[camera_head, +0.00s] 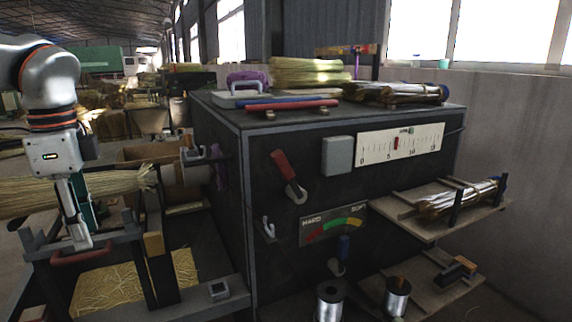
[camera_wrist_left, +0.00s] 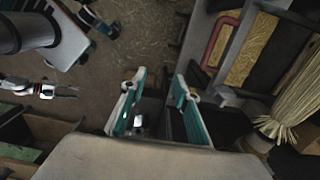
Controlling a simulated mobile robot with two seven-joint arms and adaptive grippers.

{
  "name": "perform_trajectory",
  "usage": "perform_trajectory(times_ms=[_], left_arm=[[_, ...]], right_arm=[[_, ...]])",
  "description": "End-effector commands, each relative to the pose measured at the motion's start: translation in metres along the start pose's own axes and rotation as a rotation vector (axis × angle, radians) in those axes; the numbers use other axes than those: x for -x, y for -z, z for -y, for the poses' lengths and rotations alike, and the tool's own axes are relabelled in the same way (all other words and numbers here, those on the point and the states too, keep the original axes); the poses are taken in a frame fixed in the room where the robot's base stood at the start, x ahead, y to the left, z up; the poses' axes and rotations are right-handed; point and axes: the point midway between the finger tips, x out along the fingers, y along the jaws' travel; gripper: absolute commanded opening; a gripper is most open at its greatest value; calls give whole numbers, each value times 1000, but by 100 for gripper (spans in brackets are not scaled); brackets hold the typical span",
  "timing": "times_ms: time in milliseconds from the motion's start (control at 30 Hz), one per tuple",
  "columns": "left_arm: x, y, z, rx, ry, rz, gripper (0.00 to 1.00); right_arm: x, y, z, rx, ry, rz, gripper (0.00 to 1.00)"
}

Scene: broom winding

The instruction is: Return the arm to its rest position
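My left arm comes in from the left in the head view. Its gripper (camera_head: 82,232) points down beside the straw bundle (camera_head: 85,190), in front of the winding machine's frame. In the left wrist view the two teal-backed fingers of this gripper (camera_wrist_left: 158,98) stand apart with nothing held between them. The straw bundle also shows at the right of the wrist view (camera_wrist_left: 296,102), apart from the fingers. A small pronged shape that may be my right gripper (camera_wrist_left: 52,90) is at the left of the wrist view, too small to judge. The head view does not show the right gripper.
The dark machine cabinet (camera_head: 225,140) fills the middle, with a red lever (camera_head: 285,168) and shelves (camera_head: 430,222) on its right. A red handle (camera_head: 84,256) and a straw-filled bin (camera_head: 110,285) lie below the left gripper. Bundles (camera_head: 305,72) lie on the cabinet top.

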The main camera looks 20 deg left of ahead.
Motion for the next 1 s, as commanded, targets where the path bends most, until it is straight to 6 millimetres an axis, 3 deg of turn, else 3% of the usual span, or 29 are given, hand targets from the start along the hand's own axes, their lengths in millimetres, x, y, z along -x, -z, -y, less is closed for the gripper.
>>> perform_trajectory(times_ms=[367, 567, 767, 1000], left_arm=[[-52, 26, -2, -204, -121, -301, 31], [-90, 52, -7, -322, -159, -584, 31], [-127, 79, -13, -375, -119, -901, 31], [-171, 101, -18, -309, 23, -1201, 31]], right_arm=[[0, 22, -7, 0, -10, -34, 40], [4, 24, -7, -5, -9, -31, 40], [10, 24, -3, -15, -2, -25, 40], [14, 35, -3, -26, 0, -39, 40]])
